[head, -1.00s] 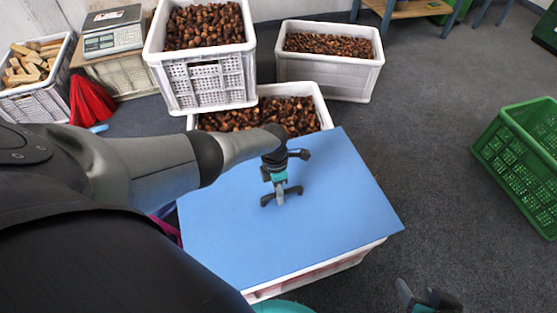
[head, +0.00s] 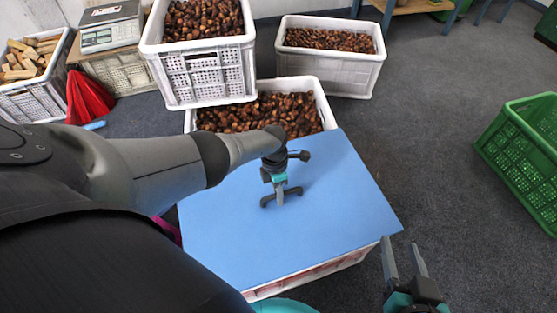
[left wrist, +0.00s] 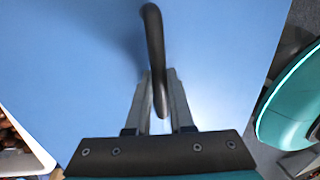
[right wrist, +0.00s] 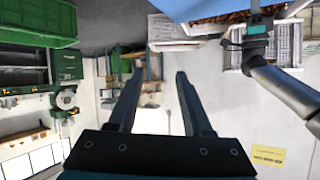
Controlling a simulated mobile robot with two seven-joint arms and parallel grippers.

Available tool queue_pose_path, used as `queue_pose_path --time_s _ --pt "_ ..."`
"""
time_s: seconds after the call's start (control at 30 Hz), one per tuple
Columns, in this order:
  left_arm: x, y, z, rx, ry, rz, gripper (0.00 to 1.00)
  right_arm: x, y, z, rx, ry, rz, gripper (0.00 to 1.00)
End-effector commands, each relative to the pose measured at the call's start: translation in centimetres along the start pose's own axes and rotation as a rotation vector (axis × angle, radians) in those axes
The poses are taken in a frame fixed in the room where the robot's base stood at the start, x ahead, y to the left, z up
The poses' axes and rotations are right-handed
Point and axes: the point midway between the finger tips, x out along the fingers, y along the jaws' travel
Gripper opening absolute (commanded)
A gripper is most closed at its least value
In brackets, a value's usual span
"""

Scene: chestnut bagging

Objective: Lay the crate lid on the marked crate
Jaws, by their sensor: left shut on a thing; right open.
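The crate lid is a flat blue panel (head: 330,200) with a dark handle (head: 291,194) at its middle. My left gripper (head: 279,197) is shut on this handle; the left wrist view shows the handle (left wrist: 153,50) between its fingers (left wrist: 160,100). The lid lies over a white crate (head: 310,274), whose front side shows below the lid's near edge. Whether the lid rests flush on the rim is hard to tell, and any mark is hidden. My right gripper (head: 404,262) is open and empty, right of the lid's near right corner; its fingers also show in the right wrist view (right wrist: 158,95).
A white crate of chestnuts (head: 316,96) stands just behind the lid. Two more chestnut crates (head: 212,75) (head: 335,70) stand further back. A green crate (head: 520,160) is at the right, and a scale (head: 110,35) at the back left.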

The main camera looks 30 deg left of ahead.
Motion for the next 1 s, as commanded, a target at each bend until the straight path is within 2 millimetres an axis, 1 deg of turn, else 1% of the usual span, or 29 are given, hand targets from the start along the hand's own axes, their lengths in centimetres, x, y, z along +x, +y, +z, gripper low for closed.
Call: queue_pose_path --time_s 0.03,0.23,0.53,0.7,0.97,1.0 --pt "0.3 0.1 0.2 0.001 -0.003 0.001 0.0 0.1 -0.3 0.2 0.005 0.027 -0.009 0.5" --pt "1.2 0.3 0.2 0.0 -0.004 0.0 0.0 0.1 -1.5 -0.5 0.028 0.157 -0.039 0.5" --pt "2.3 0.5 0.2 0.0 -0.004 0.0 0.0 -0.8 -2.9 -1.5 0.068 0.338 -0.074 0.5" --pt "2.5 0.6 0.2 0.0 -0.004 0.001 0.0 -1.1 -3.1 -1.8 0.08 0.387 -0.081 0.5" --pt "2.5 0.6 0.2 0.0 -0.004 0.001 0.0 -1.2 -3.2 -1.9 0.081 0.396 -0.082 0.5" --pt "2.6 0.5 0.1 0.0 -0.001 0.0 0.24 -1.2 -3.2 -1.9 0.081 0.395 -0.082 0.5"
